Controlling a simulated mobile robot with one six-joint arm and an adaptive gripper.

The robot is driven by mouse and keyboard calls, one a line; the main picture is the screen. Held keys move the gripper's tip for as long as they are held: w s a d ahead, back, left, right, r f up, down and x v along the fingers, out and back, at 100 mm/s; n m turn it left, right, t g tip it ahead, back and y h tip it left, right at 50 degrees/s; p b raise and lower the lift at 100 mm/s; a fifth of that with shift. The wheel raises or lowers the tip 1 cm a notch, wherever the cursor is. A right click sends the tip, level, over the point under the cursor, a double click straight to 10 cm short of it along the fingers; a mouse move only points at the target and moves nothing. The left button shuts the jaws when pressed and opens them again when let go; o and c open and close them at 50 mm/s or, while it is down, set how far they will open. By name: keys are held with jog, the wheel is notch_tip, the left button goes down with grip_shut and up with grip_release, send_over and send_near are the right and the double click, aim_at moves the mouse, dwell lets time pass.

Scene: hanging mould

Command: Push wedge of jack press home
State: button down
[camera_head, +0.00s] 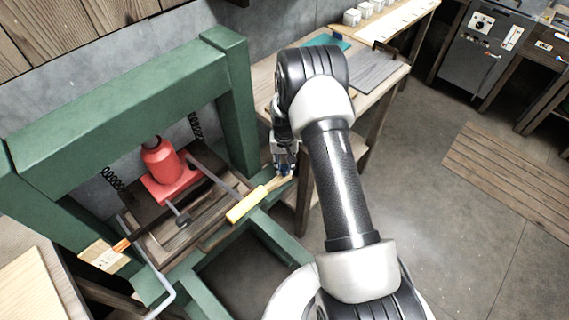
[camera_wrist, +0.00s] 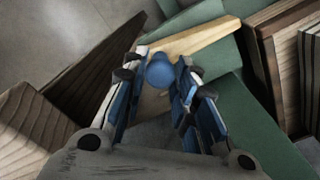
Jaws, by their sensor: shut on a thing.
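The jack press is a green frame (camera_head: 120,95) with a red jack (camera_head: 160,170) standing inside it, at the left in the head view. The wedge (camera_head: 246,205) is a long wooden piece with a yellow part, lying at the press's right front on the green frame. The wedge's far tip contact is unclear.
A metal lever (camera_head: 210,172) crosses beside the jack. A wooden bench (camera_head: 265,80) stands right behind the press, close to my arm.

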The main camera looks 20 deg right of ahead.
send_over(271, 186)
jog(key=shift+w+d+p, duration=0.1)
jog(key=shift+d+p, duration=0.1)
jog(key=shift+p, duration=0.25)
jog(key=shift+a, duration=0.1)
jog(key=c, duration=1.3)
grip_release()
jog(key=shift+a, duration=0.15)
jog(key=shift+r, duration=0.1)
jog(key=shift+r, duration=0.2)
notch_tip(271, 186, up, 11)
jog(key=shift+r, duration=0.2)
